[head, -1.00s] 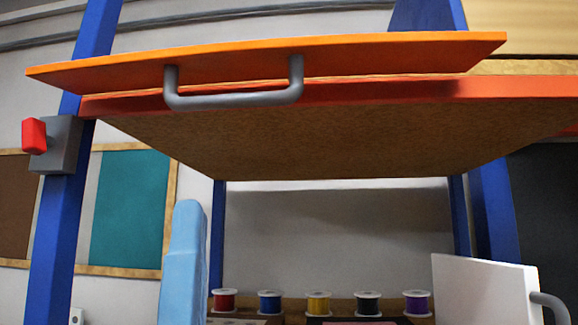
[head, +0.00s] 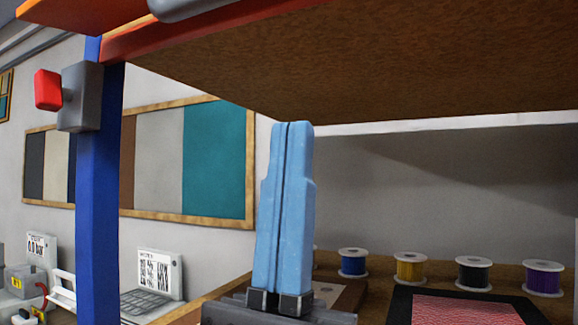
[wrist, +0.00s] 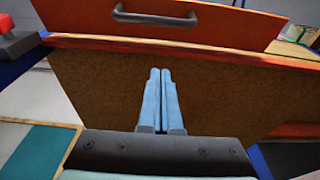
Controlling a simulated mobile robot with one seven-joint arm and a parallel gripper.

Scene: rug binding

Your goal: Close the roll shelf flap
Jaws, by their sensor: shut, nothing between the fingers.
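The orange flap (head: 75,25) with its grey handle (head: 190,5) is at the upper left of the head view, mostly cut off. In the wrist view the flap (wrist: 215,30) crosses the top, its handle (wrist: 155,17) facing me. It stands out at an angle along the red-orange front edge of the shelf, whose brown underside (head: 370,60) is overhead. My gripper (head: 293,125) has its light blue fingers shut, empty and pointing up below the shelf. In the wrist view the fingertips (wrist: 160,72) appear below the handle, apart from it. The flap's hinge is hidden.
A blue post (head: 98,190) with a grey box and red knob (head: 48,90) stands left of the gripper. Spools (head: 410,267) and a dark-bordered red mat (head: 465,308) are on the lower surface at right. A sample board (head: 215,160) hangs on the wall.

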